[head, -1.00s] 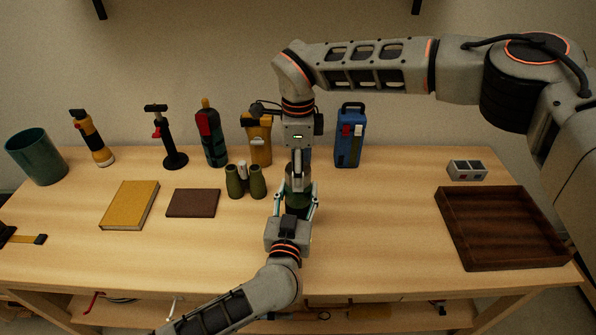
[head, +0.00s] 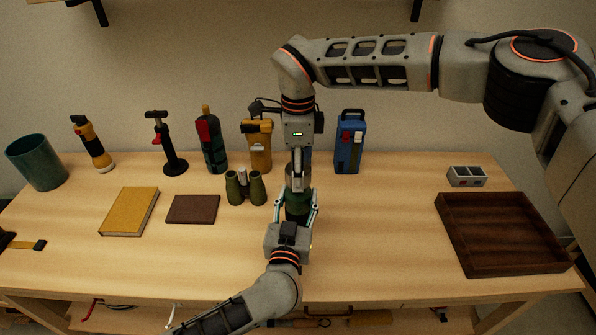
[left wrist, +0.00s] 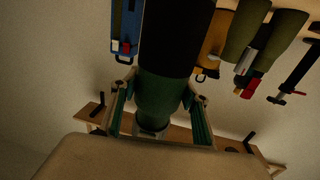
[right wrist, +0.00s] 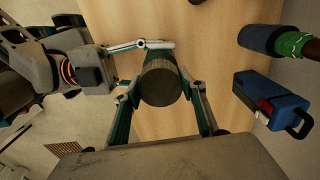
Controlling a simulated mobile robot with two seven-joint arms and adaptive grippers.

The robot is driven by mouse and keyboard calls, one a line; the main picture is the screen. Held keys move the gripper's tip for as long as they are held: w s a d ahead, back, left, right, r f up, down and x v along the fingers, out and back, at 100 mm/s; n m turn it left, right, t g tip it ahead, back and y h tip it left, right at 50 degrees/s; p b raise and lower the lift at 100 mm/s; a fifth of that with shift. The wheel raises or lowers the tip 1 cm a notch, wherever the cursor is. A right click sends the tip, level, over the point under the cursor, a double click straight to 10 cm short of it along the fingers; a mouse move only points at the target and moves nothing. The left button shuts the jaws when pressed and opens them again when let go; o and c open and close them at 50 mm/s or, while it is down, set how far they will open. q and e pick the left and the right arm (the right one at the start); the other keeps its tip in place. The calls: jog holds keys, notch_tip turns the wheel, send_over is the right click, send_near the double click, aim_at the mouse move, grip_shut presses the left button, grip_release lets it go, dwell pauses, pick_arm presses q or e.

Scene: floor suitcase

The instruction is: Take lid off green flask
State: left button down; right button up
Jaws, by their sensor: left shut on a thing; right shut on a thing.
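The green flask (head: 297,213) stands upright near the middle of the table. Its body, with a black lower part, also shows in the left wrist view (left wrist: 160,95). My left gripper (head: 297,206) reaches in from the front and is shut around the flask's body, one finger on each side. My right gripper (head: 297,182) points straight down from above and is shut on the grey lid, whose round top (right wrist: 161,84) sits between its fingers in the right wrist view. In the head view my right gripper partly hides the lid. I cannot tell whether lid and flask still touch.
Green binoculars (head: 245,187) stand close to the flask's left. Behind are a yellow case (head: 258,150), a dark bottle (head: 211,145) and a blue box (head: 349,145). A brown notebook (head: 192,209) lies left. A dark wooden tray (head: 447,235) is right; the table between is clear.

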jog(key=shift+r, duration=2)
pick_arm(q)
jog(key=c, duration=1)
grip_release()
